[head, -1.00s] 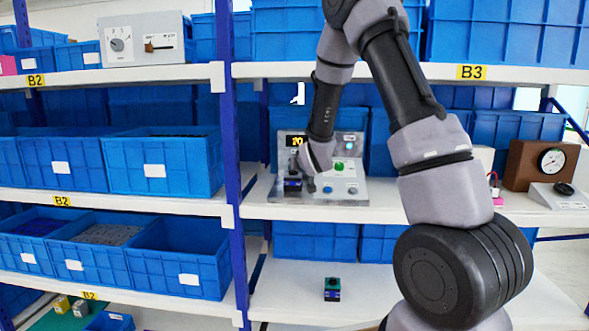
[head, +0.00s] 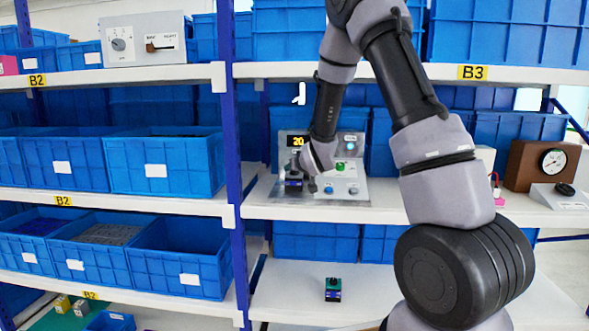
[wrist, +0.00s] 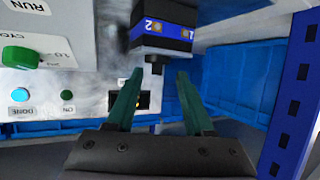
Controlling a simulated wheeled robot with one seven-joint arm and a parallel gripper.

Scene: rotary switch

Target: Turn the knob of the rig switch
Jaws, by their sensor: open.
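The rig switch (wrist: 163,30) is a dark blue and black block with labels 2 and 1, at the top middle of the wrist view. Its small black knob (wrist: 153,63) sticks out toward my gripper. In the head view the switch (head: 293,185) is a small dark block at the left of the metal rig. My gripper (wrist: 160,73) is open, with its green fingers spread and the knob between the lines of their tips. I cannot tell whether the tips reach past the knob's end. In the head view the wrist hides the fingers.
A blue upright (wrist: 298,80) stands at the wrist view's right. A small green-topped block (head: 332,289) sits on the lower shelf.

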